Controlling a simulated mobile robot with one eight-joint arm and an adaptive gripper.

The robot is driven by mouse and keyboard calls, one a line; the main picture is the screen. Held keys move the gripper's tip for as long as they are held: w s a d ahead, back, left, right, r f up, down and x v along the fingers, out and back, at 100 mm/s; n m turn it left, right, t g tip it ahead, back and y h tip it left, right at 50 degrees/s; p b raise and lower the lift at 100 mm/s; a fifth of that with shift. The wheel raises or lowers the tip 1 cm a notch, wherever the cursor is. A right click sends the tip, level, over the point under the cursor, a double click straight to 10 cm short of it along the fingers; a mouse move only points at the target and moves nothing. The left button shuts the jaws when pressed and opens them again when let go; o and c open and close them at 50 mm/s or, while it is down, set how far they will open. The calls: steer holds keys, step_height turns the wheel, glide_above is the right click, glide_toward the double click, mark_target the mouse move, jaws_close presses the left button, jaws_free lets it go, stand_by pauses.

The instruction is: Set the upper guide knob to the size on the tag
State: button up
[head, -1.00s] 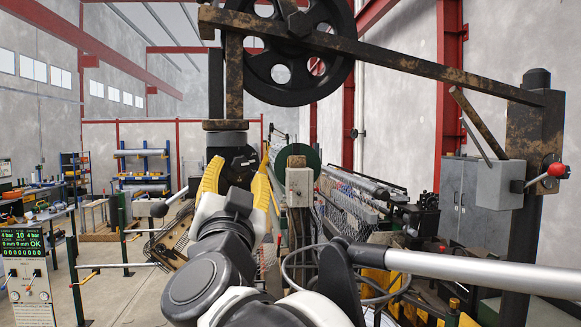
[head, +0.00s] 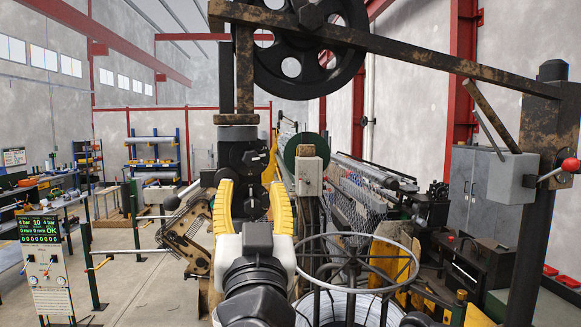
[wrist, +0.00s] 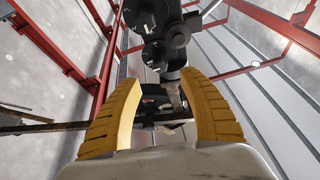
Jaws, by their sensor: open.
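A black guide block (head: 237,134) hangs at the bottom of a rusty post. It bears a dark round knob with small white marks (head: 252,157), and a second dark round part (head: 250,203) sits below it, between my fingers in the picture. In the wrist view two dark dials with white marks (wrist: 140,17) (wrist: 153,55) show beyond my fingers; I cannot tell which is the upper knob. My gripper (head: 253,185) has its yellow fingers apart, below the upper dark knob, with no grip on it visible. It also shows in the wrist view (wrist: 162,85). No size tag is readable.
A rusty beam (head: 400,48) and spoked black wheel (head: 310,45) hang above. A grey post box (head: 305,177) stands close to the right of my gripper. A wire coil and hoop (head: 355,265) lie lower right. A green-lit display panel (head: 42,230) stands at left.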

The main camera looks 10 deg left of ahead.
mark_target(251, 164)
steer(key=shift+n, duration=0.4)
steer(key=p+x, duration=0.2)
steer(key=x, duration=0.9)
steer(key=shift+w+f+p, duration=0.1)
steer(key=shift+f+p, duration=0.1)
steer(key=shift+p, duration=0.1)
steer(key=shift+d, duration=0.1)
steer(key=shift+c, duration=0.2)
jaws_close()
